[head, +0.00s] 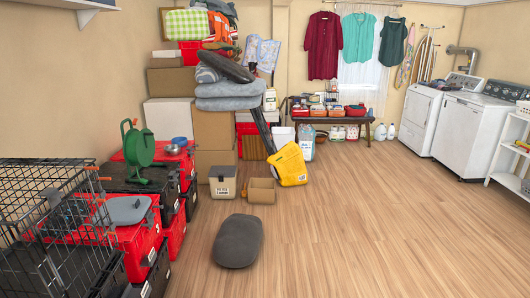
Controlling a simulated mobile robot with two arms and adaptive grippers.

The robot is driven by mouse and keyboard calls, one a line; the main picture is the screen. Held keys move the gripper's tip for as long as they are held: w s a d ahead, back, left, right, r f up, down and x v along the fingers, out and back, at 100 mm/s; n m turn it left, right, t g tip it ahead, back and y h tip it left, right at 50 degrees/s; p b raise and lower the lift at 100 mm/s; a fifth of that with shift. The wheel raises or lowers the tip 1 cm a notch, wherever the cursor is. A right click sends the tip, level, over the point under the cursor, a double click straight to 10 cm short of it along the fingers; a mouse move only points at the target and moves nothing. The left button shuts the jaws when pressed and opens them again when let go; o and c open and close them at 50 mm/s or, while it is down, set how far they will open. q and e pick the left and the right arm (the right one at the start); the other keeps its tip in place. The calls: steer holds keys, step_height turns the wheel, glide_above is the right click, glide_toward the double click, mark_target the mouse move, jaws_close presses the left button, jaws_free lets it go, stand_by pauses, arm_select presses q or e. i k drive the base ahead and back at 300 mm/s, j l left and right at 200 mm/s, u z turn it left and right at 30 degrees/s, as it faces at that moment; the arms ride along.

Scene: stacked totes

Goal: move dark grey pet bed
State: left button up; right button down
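A dark grey oval cushion, which looks like a pet bed (238,240), lies flat on the wood floor in the lower middle of the head view. Nothing covers it. Another dark grey oval cushion (226,67) lies tilted on top of folded grey bedding (229,91) on the tall stack at the back. I cannot tell from the picture which of the two the task means. Neither of my grippers is in view.
Red and black totes (136,238) and a wire crate (52,235) stand at the left. A labelled grey bin (223,181), an open cardboard box (261,191) and a yellow bag (287,164) stand behind the floor cushion. The floor (370,230) to the right is clear.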

mark_target(236, 244)
steer(key=i, duration=2.3)
steer(key=i+l+u, duration=0.1)
steer(key=i, duration=1.05)
